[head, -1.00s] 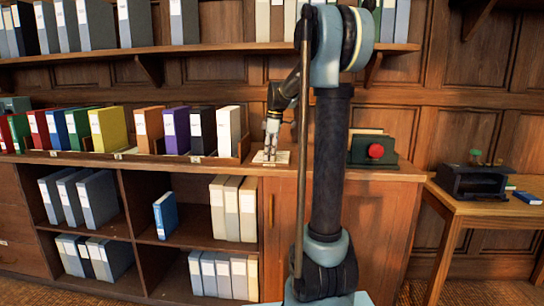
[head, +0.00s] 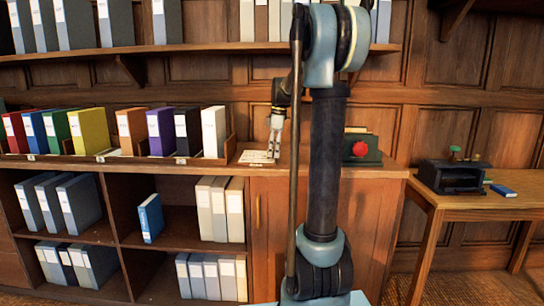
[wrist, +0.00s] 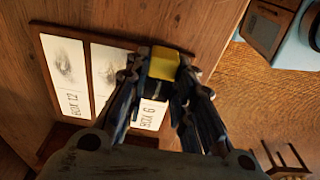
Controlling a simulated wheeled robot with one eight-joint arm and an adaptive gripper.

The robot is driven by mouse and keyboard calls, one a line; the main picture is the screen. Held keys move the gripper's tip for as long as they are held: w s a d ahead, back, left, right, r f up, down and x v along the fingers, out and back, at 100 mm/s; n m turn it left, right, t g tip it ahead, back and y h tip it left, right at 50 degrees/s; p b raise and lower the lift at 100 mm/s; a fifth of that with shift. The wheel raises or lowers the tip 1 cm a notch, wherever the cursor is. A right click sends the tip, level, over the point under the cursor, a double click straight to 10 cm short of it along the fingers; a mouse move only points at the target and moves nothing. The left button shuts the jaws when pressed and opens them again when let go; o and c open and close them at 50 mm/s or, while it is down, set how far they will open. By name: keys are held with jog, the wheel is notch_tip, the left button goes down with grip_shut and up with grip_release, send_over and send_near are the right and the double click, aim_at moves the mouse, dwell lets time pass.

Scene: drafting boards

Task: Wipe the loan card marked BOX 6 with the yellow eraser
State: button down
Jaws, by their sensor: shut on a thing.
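My gripper (wrist: 163,85) is shut on the yellow eraser (wrist: 163,64), whose far end shows between the fingertips in the wrist view. The loan card marked BOX 6 (wrist: 149,117) lies under it at the right of a shallow wooden tray (wrist: 47,52); my fingers hide most of this card. The eraser is over its upper part; I cannot tell whether it touches. The BOX 12 card (wrist: 66,75) at the left bears a grey smudge. A middle card (wrist: 103,72) has its label hidden. In the head view my gripper (head: 275,145) is low over the cards.
A row of coloured binders (head: 90,130) stands left of the cards on the cabinet top. A dark green device with a red knob (head: 359,147) stands to the right, partly behind my arm. A wooden table (head: 480,195) with a dark machine (head: 452,176) is further right.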

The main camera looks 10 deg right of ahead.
jog(key=shift+a+r, duration=0.1)
jog(key=shift+r, duration=3.25)
jog(key=shift+s, duration=0.1)
